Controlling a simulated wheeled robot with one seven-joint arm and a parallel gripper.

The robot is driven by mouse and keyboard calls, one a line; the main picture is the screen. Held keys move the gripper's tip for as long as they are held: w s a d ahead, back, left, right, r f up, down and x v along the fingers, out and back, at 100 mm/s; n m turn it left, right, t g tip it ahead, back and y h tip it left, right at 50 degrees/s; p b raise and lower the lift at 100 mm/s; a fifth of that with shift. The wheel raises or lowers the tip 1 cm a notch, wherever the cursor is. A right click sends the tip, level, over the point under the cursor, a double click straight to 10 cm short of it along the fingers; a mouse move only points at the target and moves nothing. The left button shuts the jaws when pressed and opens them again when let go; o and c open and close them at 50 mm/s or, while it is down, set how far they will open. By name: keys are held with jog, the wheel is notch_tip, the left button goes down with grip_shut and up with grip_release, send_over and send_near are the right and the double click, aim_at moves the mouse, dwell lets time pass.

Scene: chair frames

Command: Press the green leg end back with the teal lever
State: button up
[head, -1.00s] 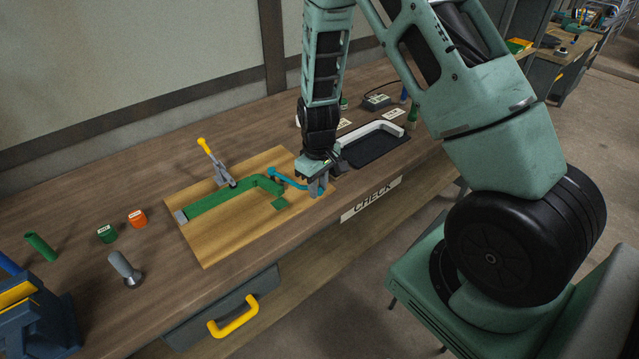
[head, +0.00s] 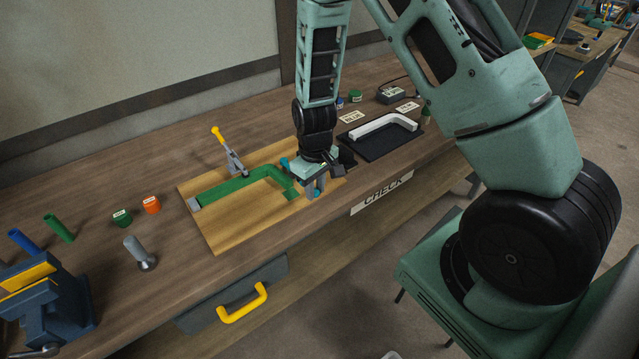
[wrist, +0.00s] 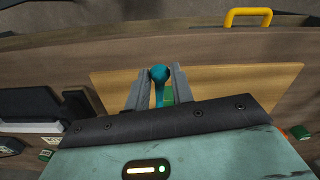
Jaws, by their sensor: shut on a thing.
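The green leg (head: 235,185) lies on the wooden board (head: 225,232), with its bent end (head: 291,194) pointing toward the front edge. The teal lever (head: 284,163) has its far end beside the leg's bend. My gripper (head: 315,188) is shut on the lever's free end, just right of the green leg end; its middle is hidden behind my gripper. In the wrist view the lever's round knob (wrist: 159,73) sits between the two fingers, with a bit of green (wrist: 168,95) beside it. I cannot tell whether the lever touches the leg end.
A yellow-handled clamp (head: 228,150) stands behind the leg. A black tray (head: 372,146) with a white bent part (head: 385,126) is to the right. Green (head: 122,217) and orange (head: 151,205) pots and a grey peg (head: 138,252) stand left. A yellow drawer handle (head: 243,304) sticks out in front.

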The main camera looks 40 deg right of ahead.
jog(key=shift+a, duration=0.25)
jog(key=shift+w+a, duration=0.1)
jog(key=shift+a, duration=0.8)
jog(key=o, duration=0.8)
jog(key=shift+o, duration=0.2)
notch_tip(320, 180, up, 17)
jog(key=b, duration=0.2)
jog(key=s+a+r+n, duration=0.1)
jog(key=s+a+n, duration=0.1)
jog(key=s+a, duration=0.6)
jog(key=s+a+r+n, duration=0.1)
jog(key=s+a+n, duration=0.2)
jog(key=s+a, duration=0.5)
jog(key=s, duration=0.7)
jog(key=shift+s+r+n+y+b, duration=0.3)
jog(key=shift+s+r+b, duration=0.05)
